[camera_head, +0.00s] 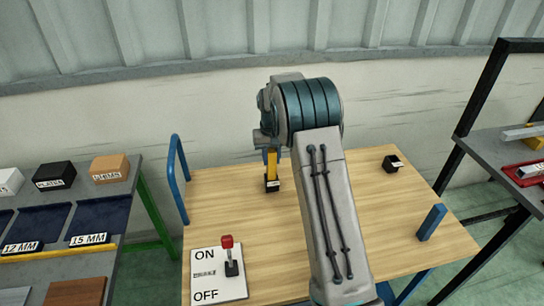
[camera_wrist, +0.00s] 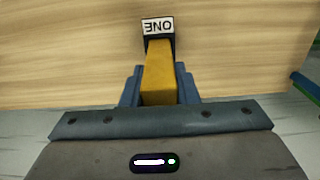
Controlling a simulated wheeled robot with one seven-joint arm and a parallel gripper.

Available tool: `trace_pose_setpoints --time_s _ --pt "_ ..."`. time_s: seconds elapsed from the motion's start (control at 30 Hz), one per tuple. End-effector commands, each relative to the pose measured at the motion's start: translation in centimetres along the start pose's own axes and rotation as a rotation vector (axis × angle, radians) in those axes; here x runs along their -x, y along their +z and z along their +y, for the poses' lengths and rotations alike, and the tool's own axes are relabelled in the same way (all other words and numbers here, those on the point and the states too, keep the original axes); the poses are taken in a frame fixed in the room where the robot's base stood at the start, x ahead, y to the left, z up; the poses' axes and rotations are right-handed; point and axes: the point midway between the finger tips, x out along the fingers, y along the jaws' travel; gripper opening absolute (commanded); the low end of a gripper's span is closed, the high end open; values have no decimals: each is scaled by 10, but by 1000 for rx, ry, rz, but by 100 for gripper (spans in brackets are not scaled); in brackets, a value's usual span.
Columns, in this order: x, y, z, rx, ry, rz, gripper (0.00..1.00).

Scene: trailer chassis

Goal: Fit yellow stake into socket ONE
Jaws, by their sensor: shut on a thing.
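The yellow stake (camera_head: 272,163) is upright in the head view, with its lower end at the small black socket ONE (camera_head: 271,187) on the wooden deck. In the wrist view the yellow stake (camera_wrist: 159,72) runs from between my fingers to the black socket, whose white label (camera_wrist: 158,26) reads ONE upside down. My gripper (camera_wrist: 159,88) is shut on the stake, with a blue-grey finger on each side. The stake's lower end meets the socket in the picture; how deep it sits inside, I cannot tell. My arm hides part of the gripper in the head view.
A second black socket (camera_head: 391,163) stands at the deck's back right. A blue post (camera_head: 431,222) is at the right edge and a blue rail (camera_head: 179,170) at the left. An ON/OFF panel (camera_head: 217,275) with a red-knobbed lever (camera_head: 229,255) lies front left. Shelving flanks both sides.

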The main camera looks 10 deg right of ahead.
Motion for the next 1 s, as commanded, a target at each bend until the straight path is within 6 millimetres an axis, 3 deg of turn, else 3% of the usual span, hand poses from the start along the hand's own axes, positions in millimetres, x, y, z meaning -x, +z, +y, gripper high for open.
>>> trace_pose_setpoints --time_s 0.8,0.83,0.9,1.0 --pt "-21 0 0 0 0 1 0" --pt "-20 0 0 0 0 1 35" --pt "-20 0 0 0 0 1 52" --pt "-20 0 0 0 0 1 52"
